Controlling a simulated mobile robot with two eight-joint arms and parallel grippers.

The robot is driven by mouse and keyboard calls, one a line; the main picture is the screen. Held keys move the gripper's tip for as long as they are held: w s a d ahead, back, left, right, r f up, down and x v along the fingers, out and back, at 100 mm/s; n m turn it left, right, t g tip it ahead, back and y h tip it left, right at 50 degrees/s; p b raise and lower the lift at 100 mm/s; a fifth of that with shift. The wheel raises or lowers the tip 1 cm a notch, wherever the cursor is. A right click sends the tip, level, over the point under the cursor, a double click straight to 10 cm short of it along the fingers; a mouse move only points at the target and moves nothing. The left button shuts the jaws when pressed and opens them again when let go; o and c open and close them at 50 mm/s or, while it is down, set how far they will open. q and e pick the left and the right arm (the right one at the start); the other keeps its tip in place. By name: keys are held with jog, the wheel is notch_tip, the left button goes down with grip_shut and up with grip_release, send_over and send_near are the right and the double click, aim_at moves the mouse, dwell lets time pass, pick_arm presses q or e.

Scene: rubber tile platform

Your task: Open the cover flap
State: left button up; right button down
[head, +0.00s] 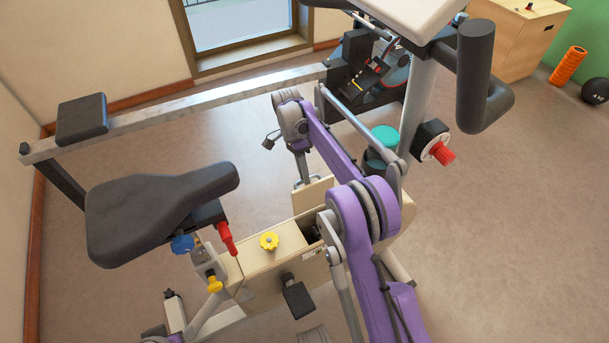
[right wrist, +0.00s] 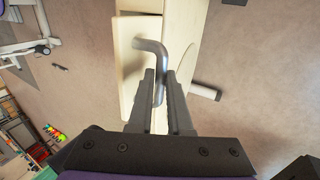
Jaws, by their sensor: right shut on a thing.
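The cover flap (head: 313,196) is a cream panel on the cream body of an exercise bike (head: 262,268). It stands raised at an angle, with a dark opening (head: 312,232) showing beside it. In the right wrist view the flap (right wrist: 130,65) carries a bent grey metal handle (right wrist: 152,48). My right gripper (right wrist: 161,80) is shut on this handle, its fingers on either side of the bar. In the head view my right gripper (head: 303,175) is small and reaches down behind the flap. My left gripper is not in view.
The black saddle (head: 150,210) and a yellow knob (head: 269,241) lie left of the flap. The handlebar (head: 475,75) and a red knob (head: 440,152) stand to the right. A teal-topped bottle (head: 384,138) is close to my right arm.

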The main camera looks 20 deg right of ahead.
jog(key=shift+f, duration=0.1)
jog(key=c, duration=0.8)
grip_release()
jog(key=shift+c, duration=0.2)
jog(key=p+v, duration=0.9)
jog(key=v, duration=0.2)
jog(key=shift+f, duration=0.1)
